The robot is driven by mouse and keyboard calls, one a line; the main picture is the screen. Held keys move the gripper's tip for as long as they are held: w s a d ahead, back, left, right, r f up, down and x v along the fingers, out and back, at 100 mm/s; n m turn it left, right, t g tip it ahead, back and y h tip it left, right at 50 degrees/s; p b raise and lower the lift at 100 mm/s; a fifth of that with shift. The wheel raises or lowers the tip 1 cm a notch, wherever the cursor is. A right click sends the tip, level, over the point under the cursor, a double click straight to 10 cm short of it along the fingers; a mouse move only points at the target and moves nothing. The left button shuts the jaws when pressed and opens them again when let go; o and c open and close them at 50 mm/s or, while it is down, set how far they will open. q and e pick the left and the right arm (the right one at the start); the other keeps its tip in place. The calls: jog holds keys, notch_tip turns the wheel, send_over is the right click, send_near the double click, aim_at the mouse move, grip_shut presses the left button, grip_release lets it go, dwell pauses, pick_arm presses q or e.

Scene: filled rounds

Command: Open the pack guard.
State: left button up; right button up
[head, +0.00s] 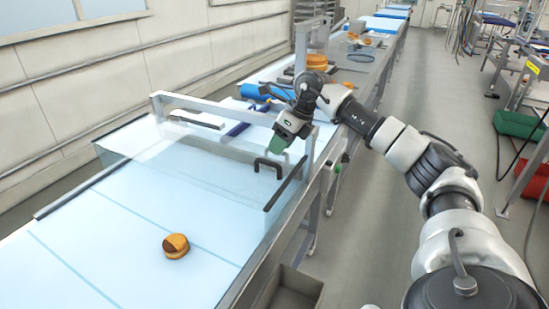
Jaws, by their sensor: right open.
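The pack guard (205,170) is a clear see-through cover standing across the pale conveyor, below a grey frame bar (225,112). It looks lowered over the belt. A dark U-shaped handle (267,168) sits on its right part, and a black edge strip (286,184) runs beside it. My right gripper (281,143), with a greenish tip, hangs just above the handle and looks apart from it. It is open, with nothing seen between its fingers. My left gripper is out of view.
A round, filled bun-like piece (176,246) lies on the near conveyor belt (110,245). More rounds (317,62) and a blue roll (255,92) are on the line behind the frame. A grey floor aisle (440,100) runs on the right, with a green bin (520,125).

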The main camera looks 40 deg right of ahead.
jog(key=v, duration=0.5)
jog(key=shift+s+d+r, duration=0.1)
jog(key=shift+r, duration=0.2)
